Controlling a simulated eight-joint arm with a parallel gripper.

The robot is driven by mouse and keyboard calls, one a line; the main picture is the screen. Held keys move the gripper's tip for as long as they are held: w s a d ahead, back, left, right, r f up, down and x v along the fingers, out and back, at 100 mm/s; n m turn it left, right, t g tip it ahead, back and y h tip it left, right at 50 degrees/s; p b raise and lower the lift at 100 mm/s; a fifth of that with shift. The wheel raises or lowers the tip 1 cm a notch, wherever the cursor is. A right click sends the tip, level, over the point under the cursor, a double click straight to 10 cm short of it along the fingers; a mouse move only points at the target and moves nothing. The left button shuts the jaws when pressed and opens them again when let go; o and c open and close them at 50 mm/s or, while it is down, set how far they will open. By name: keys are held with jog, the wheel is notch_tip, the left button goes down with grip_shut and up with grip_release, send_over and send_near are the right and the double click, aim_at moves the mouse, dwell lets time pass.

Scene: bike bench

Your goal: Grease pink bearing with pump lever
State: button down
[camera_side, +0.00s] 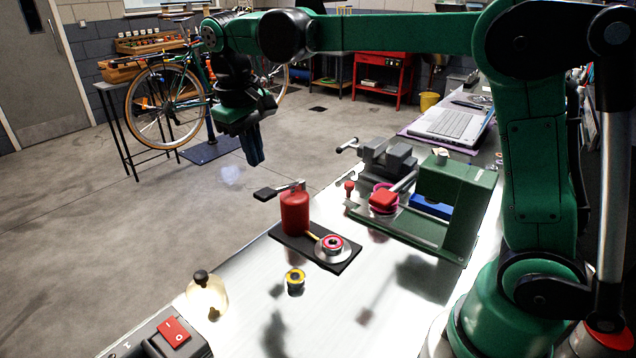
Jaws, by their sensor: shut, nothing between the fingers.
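The grease pump (296,212) is a red cylinder on a black base plate. Its lever (279,190), with a dark pad at its left end, lies across the top. A thin yellow spout runs from the pump toward a round silver seat, where the pink bearing (333,243) sits at the plate's right end. My gripper (256,162) points down with its fingers together and empty. In the picture it is above and left of the pump, apart from it. I cannot tell whether grease is on the bearing.
A yellow-ringed bearing (295,279) stands in front of the plate. A green press (455,205) with a red-handled lever and a grey vise (388,160) are behind to the right. A glass dome (207,295) and a red switch box (172,332) are at the front left.

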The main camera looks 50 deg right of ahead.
notch_tip(320, 180, up, 7)
jog(key=shift+r, duration=0.15)
jog(key=shift+a, duration=0.1)
dwell(0.7)
jog(key=s+d+f+t+y, duration=0.1)
jog(key=s+f+t, duration=0.6)
jog(key=s+f, duration=0.4)
jog(key=shift+s+f+y, duration=0.25)
jog(key=shift+f+y, duration=0.15)
jog(key=shift+f, duration=0.15)
